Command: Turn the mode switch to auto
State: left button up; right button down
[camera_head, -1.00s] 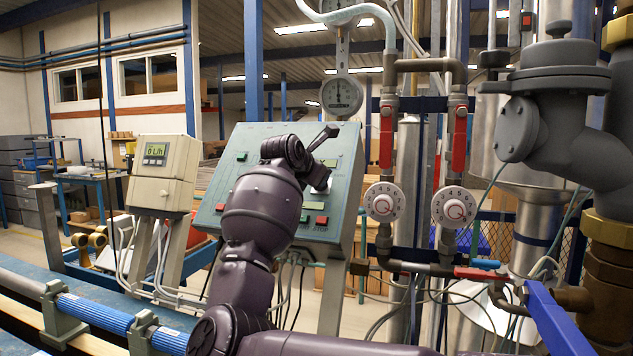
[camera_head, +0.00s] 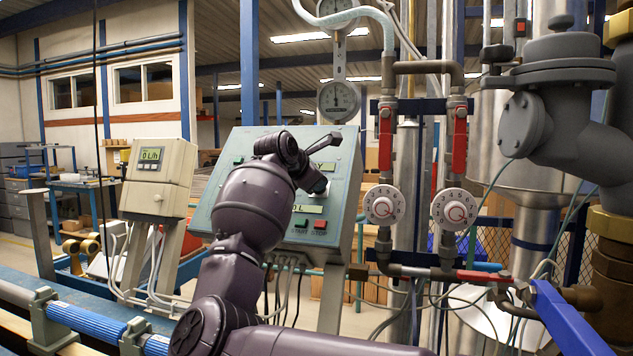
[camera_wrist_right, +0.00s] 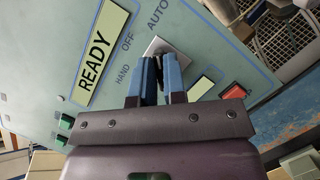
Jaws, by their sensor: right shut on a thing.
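The mode switch is a small dark knob (camera_wrist_right: 159,62) on a pale square plate (camera_wrist_right: 160,46) in the right wrist view. The labels HAND, OFF and AUTO stand around it on the control panel (camera_wrist_right: 55,40). My right gripper (camera_wrist_right: 160,75) has its two blue fingers on either side of the knob and is shut on it. The fingers hide much of the knob, so I cannot tell which label it points to. In the head view my right gripper (camera_head: 319,187) is at the panel face (camera_head: 342,170), with my arm covering the panel's middle. My left gripper is out of view.
Below the switch are a lit display (camera_head: 307,209), a green button (camera_head: 301,222) and a red button (camera_head: 320,225). A flow meter box (camera_head: 158,170) stands left of the panel. Pipes with red handles (camera_head: 459,140) and round dials (camera_head: 383,206) stand close on the right.

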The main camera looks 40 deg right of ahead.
jog(key=c, duration=1.2)
grip_release()
jog(key=shift+a+r, duration=0.1)
jog(key=v, duration=1)
jog(key=shift+s+a+r, duration=0.15)
jog(key=shift+a, duration=0.1)
